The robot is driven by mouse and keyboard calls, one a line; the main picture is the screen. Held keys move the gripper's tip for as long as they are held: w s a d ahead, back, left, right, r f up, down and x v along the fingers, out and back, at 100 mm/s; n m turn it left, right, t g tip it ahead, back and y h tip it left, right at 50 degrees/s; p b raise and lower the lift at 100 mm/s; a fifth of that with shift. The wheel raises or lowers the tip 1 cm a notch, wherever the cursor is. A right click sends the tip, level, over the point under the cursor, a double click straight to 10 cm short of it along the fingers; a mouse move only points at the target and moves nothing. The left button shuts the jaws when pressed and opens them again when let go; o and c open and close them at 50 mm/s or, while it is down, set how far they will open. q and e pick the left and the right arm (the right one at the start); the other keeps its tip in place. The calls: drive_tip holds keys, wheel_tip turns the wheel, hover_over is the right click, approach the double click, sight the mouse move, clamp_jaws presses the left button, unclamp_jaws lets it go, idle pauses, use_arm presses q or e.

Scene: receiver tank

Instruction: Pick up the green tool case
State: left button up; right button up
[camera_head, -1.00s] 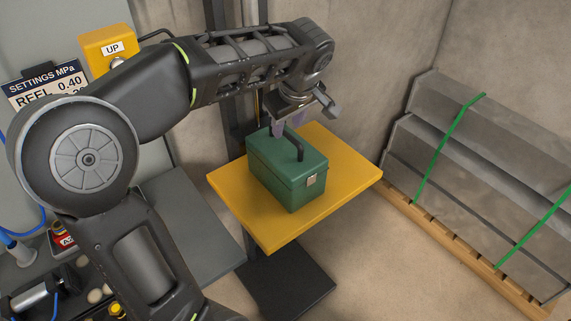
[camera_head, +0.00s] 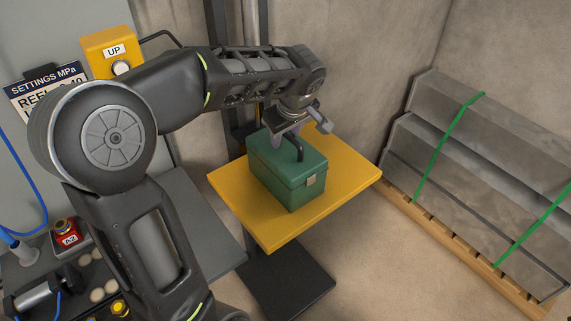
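The green tool case (camera_head: 287,182) stands upright on the yellow platform (camera_head: 262,232), with its lid shut and a metal latch on its front. Its dark handle (camera_head: 298,150) stands up from the lid. My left gripper (camera_head: 285,136) is low over the lid, right at the far side of the handle, pointing down. Its fingers look spread apart; their tips are partly hidden, and I cannot tell whether they touch the handle or the lid. My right gripper is not in view.
A yellow box marked UP with a button (camera_head: 120,68) is on the left, behind my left arm. A grey bench (camera_head: 192,215) with fittings lies left of the platform. Strapped grey blocks (camera_head: 455,190) on a wooden pallet stand at right. Floor between pallet and platform is clear.

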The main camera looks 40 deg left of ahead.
use_arm(q)
drive_tip(key=shift+c, duration=0.4)
clamp_jaws()
idle(0.8)
drive_tip(key=shift+w+r, duration=0.15)
